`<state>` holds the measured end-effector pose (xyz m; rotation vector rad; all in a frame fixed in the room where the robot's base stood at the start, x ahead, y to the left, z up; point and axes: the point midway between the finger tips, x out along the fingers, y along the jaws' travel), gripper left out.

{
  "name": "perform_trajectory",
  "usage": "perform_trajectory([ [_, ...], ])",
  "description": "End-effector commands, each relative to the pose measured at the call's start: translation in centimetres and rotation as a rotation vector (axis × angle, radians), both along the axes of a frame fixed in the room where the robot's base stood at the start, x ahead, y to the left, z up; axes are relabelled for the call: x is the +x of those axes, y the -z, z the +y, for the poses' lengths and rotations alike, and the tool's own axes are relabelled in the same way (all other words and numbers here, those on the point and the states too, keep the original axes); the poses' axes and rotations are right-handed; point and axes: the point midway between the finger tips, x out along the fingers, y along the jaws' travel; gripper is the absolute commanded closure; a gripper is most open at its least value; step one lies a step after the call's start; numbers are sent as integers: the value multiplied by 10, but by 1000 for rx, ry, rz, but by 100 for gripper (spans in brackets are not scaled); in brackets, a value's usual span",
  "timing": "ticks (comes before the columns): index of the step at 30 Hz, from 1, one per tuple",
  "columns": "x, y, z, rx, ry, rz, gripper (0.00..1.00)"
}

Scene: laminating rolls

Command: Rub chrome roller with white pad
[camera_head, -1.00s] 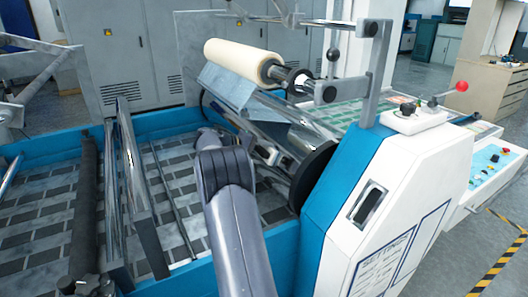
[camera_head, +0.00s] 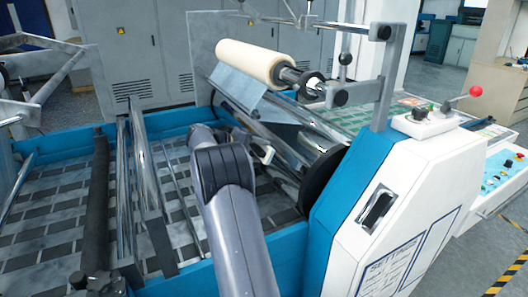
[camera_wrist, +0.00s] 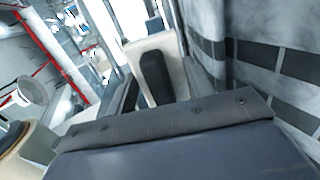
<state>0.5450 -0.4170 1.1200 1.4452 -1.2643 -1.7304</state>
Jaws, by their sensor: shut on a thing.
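The chrome roller (camera_head: 290,137) is a shiny cylinder lying slantwise in the laminating machine, below the cream film roll, with a black disc at its near end. My gripper (camera_head: 264,154) is just left of the roller in the head view, mostly hidden behind my own arm. A small white piece, apparently the white pad (camera_head: 268,155), shows at the gripper's tip. I cannot tell whether it touches the roller. In the wrist view, a pale block with a black insert (camera_wrist: 156,75) stands beyond my grey gripper body; the jaws' grip is not clear there.
A cream film roll (camera_head: 262,65) sits above the roller. A black disc (camera_head: 322,176) and the white-and-blue side housing (camera_head: 385,215) bound the near right. Several slim bars and a dark roller (camera_head: 97,205) cross the blue-walled bay on the left.

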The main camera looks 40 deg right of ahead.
Motion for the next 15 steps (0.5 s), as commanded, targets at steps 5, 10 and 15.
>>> perform_trajectory([
  [5,0,0,1,0,1,0,69],
  [10,1,-1,2,0,0,0,69],
  [15,5,-8,13,0,-3,0,69],
])
